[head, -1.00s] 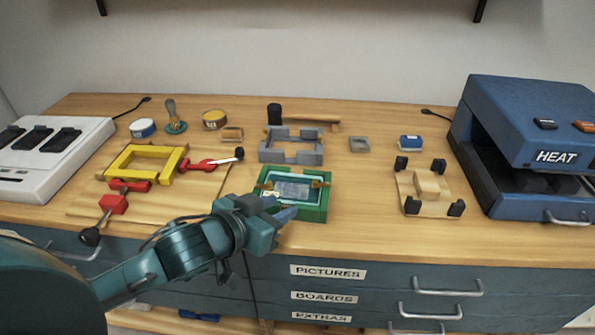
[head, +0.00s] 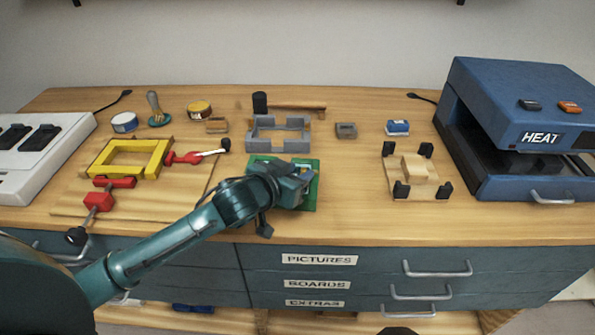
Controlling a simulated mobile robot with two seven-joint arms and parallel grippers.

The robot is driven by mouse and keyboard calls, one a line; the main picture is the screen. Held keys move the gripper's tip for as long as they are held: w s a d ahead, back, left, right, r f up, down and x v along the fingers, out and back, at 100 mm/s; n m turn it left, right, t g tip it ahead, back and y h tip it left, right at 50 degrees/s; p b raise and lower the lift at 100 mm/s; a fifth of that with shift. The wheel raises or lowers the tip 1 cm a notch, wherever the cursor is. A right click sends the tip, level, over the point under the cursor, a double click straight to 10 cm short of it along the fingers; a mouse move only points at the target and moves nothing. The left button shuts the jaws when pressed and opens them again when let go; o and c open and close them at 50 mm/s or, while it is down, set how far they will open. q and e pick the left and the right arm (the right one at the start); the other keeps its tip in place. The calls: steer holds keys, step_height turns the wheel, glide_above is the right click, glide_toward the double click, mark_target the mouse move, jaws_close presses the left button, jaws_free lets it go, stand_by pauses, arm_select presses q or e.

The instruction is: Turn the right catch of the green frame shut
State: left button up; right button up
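The green frame (head: 313,190) lies on the wooden bench top, near its front edge in the middle. My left arm comes in from the left and my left gripper (head: 303,180) is over the frame, covering most of its middle and left side. The frame's catches are hidden or too small to make out behind the gripper. Whether the fingers touch the frame, and whether they are open or shut, I cannot tell. My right gripper is not in view.
A grey frame (head: 258,138) lies just behind the green one. A yellow frame (head: 101,157) with red clamps is to the left. A wooden jig with black corners (head: 426,190) and a blue heat press (head: 500,100) stand to the right. Bare bench lies between the green frame and the jig.

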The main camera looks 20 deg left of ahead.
arm_select(q)
steer(key=shift+w+d+f, duration=0.1)
steer(key=shift+w+f, duration=0.05)
steer(key=shift+w, duration=0.2)
steer(key=shift+c, duration=0.2)
jaws_close()
